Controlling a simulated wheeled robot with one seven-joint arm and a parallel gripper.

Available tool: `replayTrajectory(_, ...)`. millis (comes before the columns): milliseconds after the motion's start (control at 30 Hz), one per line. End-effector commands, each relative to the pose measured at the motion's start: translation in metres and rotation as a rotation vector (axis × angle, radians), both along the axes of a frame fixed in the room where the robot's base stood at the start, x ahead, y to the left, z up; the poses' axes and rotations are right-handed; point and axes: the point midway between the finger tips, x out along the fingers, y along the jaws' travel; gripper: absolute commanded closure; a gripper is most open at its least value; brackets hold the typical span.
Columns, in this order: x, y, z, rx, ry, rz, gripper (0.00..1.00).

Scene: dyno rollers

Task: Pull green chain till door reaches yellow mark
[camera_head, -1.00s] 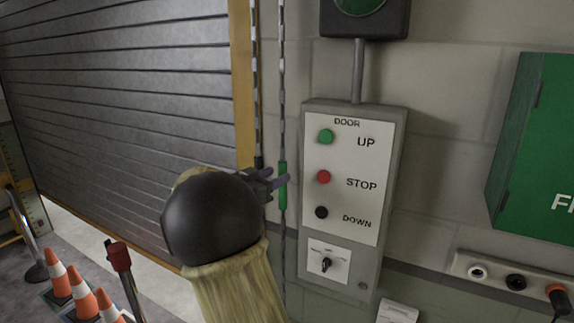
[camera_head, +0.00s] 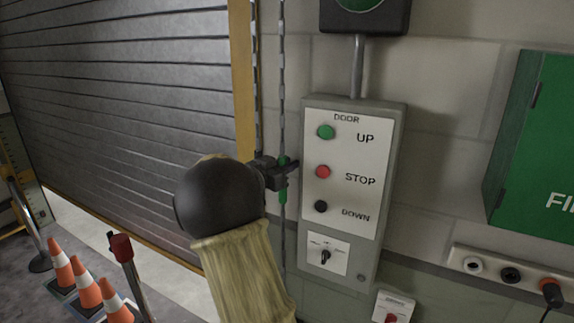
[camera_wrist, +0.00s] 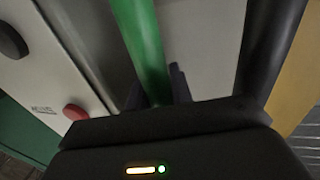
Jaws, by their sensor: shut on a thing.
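The green chain section (camera_head: 282,195) hangs beside the door control box, on the right of two chains. My gripper (camera_head: 287,170) is shut on it, with green showing above and below the fingers. In the wrist view the green section (camera_wrist: 146,45) runs down between my gripper's fingers (camera_wrist: 158,92). The grey roller door (camera_head: 130,110) is partly raised, with a bright gap under its lower edge. A scale board (camera_head: 28,170) stands at the far left edge; I cannot make out a yellow mark on it.
The control box (camera_head: 392,180) with UP, STOP and DOWN buttons is close right of the chain. A dark-linked chain (camera_head: 257,80) hangs just left. Orange cones (camera_head: 88,287) and a red-topped post (camera_head: 121,250) stand lower left. A green cabinet (camera_head: 545,150) is at right.

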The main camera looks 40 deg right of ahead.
Motion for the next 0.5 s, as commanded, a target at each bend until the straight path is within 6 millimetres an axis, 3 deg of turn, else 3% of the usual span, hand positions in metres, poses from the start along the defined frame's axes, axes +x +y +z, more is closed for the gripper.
replayTrajectory(267,0.0,0.0,-0.009,0.001,0.0,0.001,1.0)
replayTrajectory(500,0.0,0.0,-0.048,0.002,0.002,0.0,1.0)
